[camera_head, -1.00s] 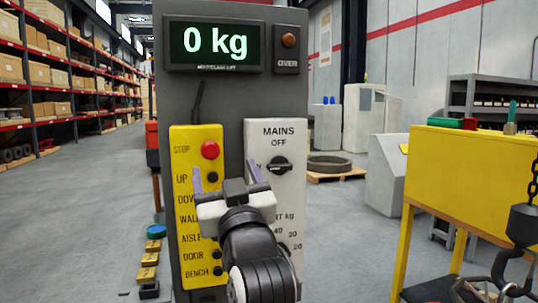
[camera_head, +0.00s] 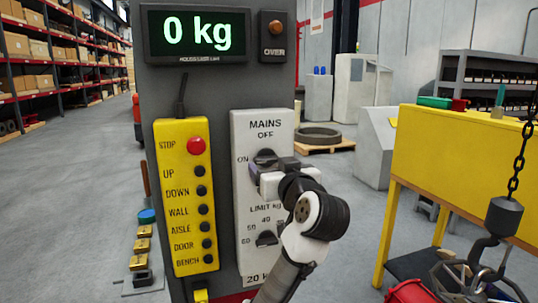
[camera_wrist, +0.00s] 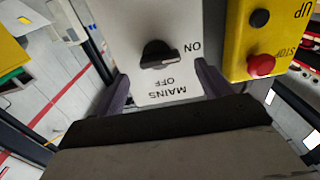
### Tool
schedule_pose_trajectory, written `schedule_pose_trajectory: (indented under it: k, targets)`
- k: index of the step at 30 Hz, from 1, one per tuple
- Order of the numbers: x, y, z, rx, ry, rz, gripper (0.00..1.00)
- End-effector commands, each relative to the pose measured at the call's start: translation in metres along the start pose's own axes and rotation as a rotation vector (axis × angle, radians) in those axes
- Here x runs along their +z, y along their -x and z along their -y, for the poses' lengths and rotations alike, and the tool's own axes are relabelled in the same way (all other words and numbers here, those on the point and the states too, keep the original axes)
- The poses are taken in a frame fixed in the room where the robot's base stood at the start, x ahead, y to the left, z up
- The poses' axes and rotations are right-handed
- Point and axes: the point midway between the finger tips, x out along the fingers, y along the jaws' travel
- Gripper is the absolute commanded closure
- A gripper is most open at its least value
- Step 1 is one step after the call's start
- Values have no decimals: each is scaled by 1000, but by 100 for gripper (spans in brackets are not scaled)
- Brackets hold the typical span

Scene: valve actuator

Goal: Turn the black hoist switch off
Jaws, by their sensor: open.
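The black MAINS switch (camera_head: 265,155) is a rotary knob on the white panel (camera_head: 240,205), below the word OFF and right of the word ON. My gripper partly covers it in the head view. My gripper (camera_head: 267,170) is open in front of the knob. In the wrist view its two purple fingers (camera_wrist: 161,80) stand apart with the knob between and beyond them; contact cannot be told.
A yellow button box (camera_head: 185,225) with a red STOP button (camera_head: 196,146) is close on the left. A second black knob (camera_head: 266,238), marked LIMIT kg, sits below. A display (camera_head: 197,35) reads 0 kg. A yellow bench (camera_head: 465,170) and hanging hook (camera_head: 503,217) stand right.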

Motion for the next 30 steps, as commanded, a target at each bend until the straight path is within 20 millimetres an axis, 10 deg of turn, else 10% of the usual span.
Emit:
schedule_pose_trajectory:
  k: [19, 30]
  targets:
    - [0, -43, 0, 1, 1, 0, 24]
    - [0, -42, 0, 1, 1, -1, 68]
